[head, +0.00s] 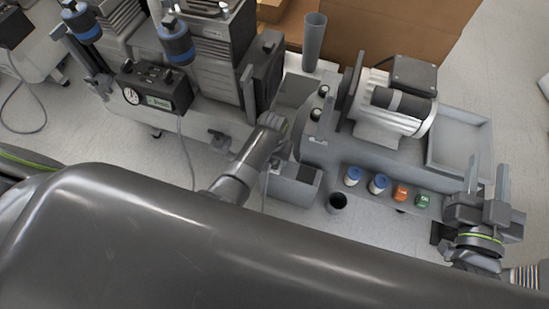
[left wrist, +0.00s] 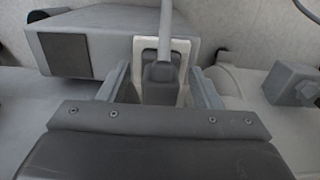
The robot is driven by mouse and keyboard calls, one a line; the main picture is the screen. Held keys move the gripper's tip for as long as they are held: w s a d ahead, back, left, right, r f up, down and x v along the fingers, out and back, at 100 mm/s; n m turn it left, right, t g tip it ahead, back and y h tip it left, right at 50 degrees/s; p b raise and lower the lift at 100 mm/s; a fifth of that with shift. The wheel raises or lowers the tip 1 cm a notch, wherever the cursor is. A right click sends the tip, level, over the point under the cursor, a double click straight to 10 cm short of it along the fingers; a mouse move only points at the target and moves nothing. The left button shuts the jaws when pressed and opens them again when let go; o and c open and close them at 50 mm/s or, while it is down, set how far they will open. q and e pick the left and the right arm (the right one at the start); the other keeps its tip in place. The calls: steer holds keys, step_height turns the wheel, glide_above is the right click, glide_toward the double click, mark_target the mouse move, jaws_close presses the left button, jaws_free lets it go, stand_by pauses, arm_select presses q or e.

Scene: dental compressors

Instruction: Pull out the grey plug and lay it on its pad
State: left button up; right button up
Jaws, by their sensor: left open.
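The grey plug (left wrist: 160,77) sits in a pale socket plate in the left wrist view, with its grey cable (left wrist: 166,18) running up out of the picture. My left gripper (left wrist: 160,88) is open, with one finger on each side of the plug and a gap on both sides. In the head view my left gripper (head: 273,124) is beside the grey unit, and the plug cannot be made out there. A dark square pad (left wrist: 68,57) lies on a grey block; it may be the plug's pad. My right gripper (head: 488,184) is open and empty at the right.
A motor (head: 397,105) stands on the grey bench, beside an empty tray (head: 460,140). Blue, orange and green capped bottles (head: 401,193) line the front ledge. A black cup (head: 336,203) is nearby. A compressor with a gauge (head: 131,96) stands left. A tall grey tube (head: 314,40) rises behind.

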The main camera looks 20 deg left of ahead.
arm_select(q)
steer(key=shift+p, duration=0.4)
stand_by(0.3)
jaws_close()
steer(key=shift+r+p, duration=3.05)
steer(key=shift+p, duration=0.35)
